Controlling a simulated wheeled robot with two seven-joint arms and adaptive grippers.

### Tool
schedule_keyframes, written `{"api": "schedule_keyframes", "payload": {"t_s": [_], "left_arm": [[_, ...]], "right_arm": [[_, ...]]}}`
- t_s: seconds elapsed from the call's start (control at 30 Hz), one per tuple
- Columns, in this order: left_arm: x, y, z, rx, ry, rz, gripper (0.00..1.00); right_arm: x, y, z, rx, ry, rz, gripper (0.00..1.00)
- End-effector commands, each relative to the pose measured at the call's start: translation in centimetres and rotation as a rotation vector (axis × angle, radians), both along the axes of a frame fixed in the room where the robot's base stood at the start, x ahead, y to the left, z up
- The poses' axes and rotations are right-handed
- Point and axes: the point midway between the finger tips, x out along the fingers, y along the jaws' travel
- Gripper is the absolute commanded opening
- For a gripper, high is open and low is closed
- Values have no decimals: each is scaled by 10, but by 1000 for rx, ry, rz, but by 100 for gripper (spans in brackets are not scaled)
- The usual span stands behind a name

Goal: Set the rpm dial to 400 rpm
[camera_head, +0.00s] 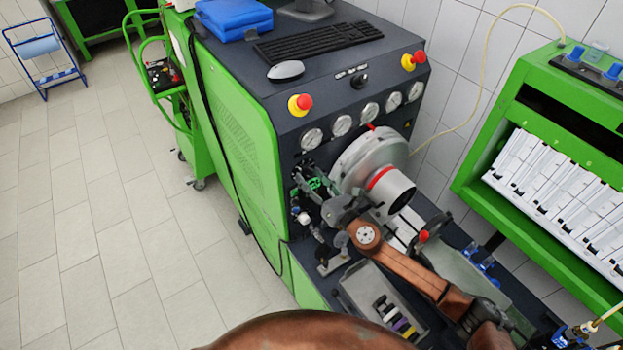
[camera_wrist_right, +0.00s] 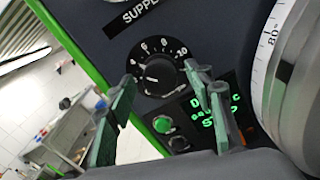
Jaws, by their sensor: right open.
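A black dial (camera_wrist_right: 158,75) with a white number scale sits on the dark front panel in the right wrist view. No rpm label is readable on it. A green-lit display (camera_wrist_right: 212,110) is right of and below the dial, partly hidden by the right finger. In the head view the right gripper (camera_head: 311,178) is in front of the panel, left of the large grey disc, and mostly hides the dial. My left gripper is out of view.
A green button (camera_wrist_right: 162,124) and a dark one (camera_wrist_right: 179,143) sit below the dial. The large grey disc (camera_head: 365,160) projects close on the right. Several gauges and a red emergency stop (camera_head: 300,104) are above. A tray (camera_head: 388,305) lies below.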

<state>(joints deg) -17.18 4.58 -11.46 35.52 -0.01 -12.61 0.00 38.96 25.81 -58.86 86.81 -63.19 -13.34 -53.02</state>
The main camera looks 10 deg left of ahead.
Motion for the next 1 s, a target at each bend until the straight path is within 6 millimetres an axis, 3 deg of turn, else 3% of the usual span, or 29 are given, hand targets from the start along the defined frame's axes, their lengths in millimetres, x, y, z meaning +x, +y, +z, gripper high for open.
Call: {"api": "schedule_keyframes", "payload": {"t_s": [0.27,0.7,1.0], "left_arm": [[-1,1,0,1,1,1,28],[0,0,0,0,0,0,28],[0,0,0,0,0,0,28]], "right_arm": [[-5,-6,0,1,-1,0,47],[-63,-67,-1,0,2,-2,47],[-82,-86,-1,0,1,-1,47]]}}
